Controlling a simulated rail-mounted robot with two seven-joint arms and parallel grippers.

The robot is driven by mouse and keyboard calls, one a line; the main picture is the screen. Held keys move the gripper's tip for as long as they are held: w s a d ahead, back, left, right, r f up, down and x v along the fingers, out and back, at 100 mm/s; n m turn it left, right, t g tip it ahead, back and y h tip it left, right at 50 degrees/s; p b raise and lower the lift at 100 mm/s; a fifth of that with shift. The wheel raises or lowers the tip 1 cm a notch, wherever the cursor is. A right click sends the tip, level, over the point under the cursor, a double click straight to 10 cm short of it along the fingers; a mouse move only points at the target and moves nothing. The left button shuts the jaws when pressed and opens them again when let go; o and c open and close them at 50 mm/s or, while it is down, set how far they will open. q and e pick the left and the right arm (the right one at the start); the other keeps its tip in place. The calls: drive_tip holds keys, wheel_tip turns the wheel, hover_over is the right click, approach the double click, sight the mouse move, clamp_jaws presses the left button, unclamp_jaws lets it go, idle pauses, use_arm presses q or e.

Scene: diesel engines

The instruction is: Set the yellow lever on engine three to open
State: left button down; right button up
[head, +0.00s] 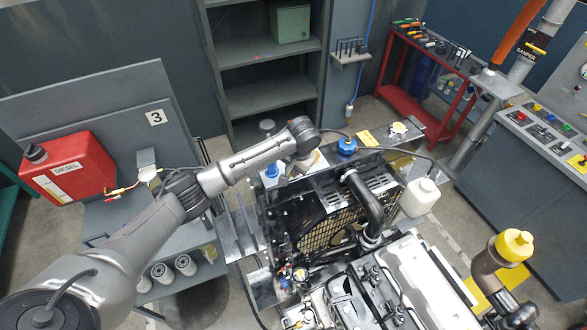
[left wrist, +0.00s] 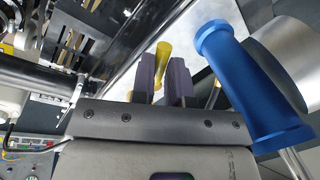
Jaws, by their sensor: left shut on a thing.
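The yellow lever (left wrist: 163,56) shows in the left wrist view between the two dark fingers of my left gripper (left wrist: 165,82), which is shut on it. In the head view my left gripper (head: 302,163) is over the back left of the engine (head: 345,230), partly hidden by my wrist. I cannot make out the lever in that view. A board with the number 3 sign (head: 156,117) stands to the left. My right gripper is not in view.
A blue cylindrical part (left wrist: 250,85) is close to the right of my left gripper in the wrist view. A red diesel can (head: 68,167) is at left. A blue cap (head: 347,146) and a white bottle (head: 420,197) are near the engine's back.

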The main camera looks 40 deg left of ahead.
use_arm(q)
drive_tip(key=c, duration=1.1)
unclamp_jaws()
drive_tip(key=shift+w+d+r, duration=0.1)
drive_tip(key=shift+d+r, duration=0.35)
drive_tip(key=shift+r, duration=1.8)
drive_tip(key=shift+w+d+r, duration=0.1)
drive_tip(key=shift+d+r, duration=0.35)
drive_tip(key=shift+r, duration=1.85)
drive_tip(key=shift+d+r, duration=0.45)
drive_tip(key=shift+r, duration=1.8)
